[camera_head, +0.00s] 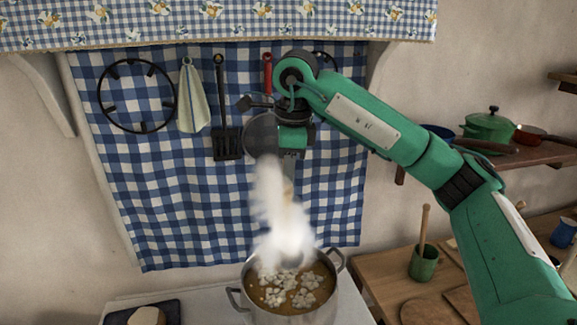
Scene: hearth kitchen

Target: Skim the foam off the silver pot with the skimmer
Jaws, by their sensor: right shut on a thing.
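The silver pot (328,296) stands at the bottom centre, full of brown liquid with several pale foam clumps (305,298) on top. My right gripper (289,172) points down above the pot and is shut on a thin upright handle, which I take to be the skimmer's (288,190). White steam covers most of the handle. A greyish shape shows faintly in the steam near the pot's far side; I cannot tell whether it is the skimmer's head or whether it touches the liquid. My left gripper is not in view.
A blue checked cloth (150,215) hangs behind, with a black spatula (227,140), a towel (193,97) and a ring trivet (103,97). A dark board (170,310) lies left of the pot. A wooden table (385,280) with a green cup (423,264) is at right.

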